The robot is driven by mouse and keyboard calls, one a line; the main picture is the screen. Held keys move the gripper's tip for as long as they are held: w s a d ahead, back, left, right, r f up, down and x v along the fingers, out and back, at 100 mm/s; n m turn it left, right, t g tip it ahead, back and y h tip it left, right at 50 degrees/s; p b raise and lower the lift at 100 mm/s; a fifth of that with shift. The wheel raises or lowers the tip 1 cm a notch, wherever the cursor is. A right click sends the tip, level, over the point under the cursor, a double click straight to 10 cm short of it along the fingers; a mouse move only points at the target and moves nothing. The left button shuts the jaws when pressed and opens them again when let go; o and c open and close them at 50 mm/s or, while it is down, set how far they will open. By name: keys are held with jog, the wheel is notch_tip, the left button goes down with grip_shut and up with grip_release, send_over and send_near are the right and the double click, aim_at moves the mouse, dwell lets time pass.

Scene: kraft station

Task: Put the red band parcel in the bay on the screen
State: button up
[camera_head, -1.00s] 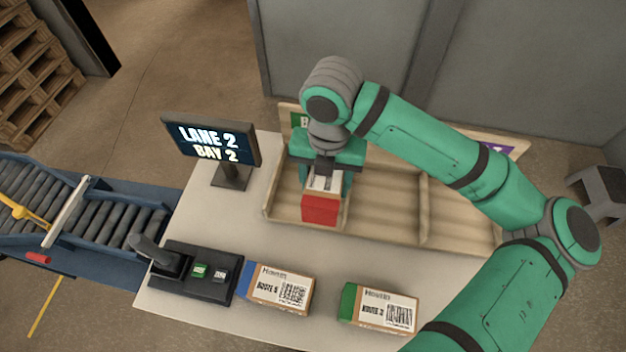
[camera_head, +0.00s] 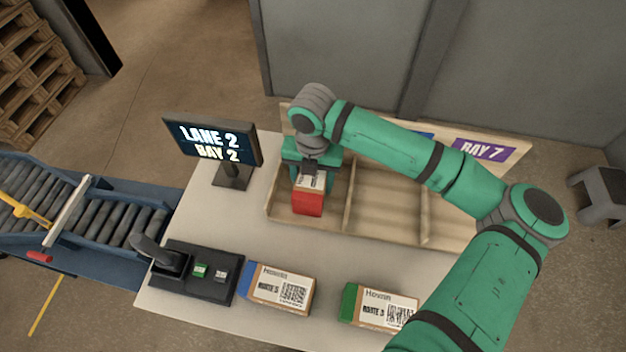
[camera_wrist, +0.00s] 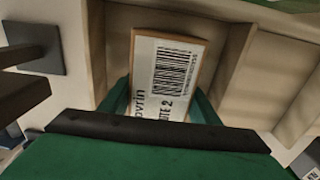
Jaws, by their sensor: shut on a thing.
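The red band parcel (camera_head: 308,201) is in my gripper (camera_head: 311,170), at the leftmost compartment of the wooden bay rack (camera_head: 385,210). Its red end faces the front of the table. I cannot tell whether the parcel touches the compartment floor. The screen (camera_head: 212,142) reads "LANE 2 BAY 2". The sign behind the leftmost compartment is hidden by my arm.
A blue-banded parcel (camera_head: 280,288) and a green-banded parcel (camera_head: 378,306) lie at the table's front. A black control box (camera_head: 195,272) with a lever stands left of them. A purple "BAY 7" sign (camera_head: 483,149) marks the right compartment. A roller conveyor (camera_head: 100,215) is at left.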

jog(key=shift+f, duration=0.15)
jog(key=o, duration=1.4)
jog(key=shift+o, duration=0.2)
notch_tip(320, 180, up, 12)
jog(key=shift+r, duration=0.2)
jog(key=shift+s, duration=0.1)
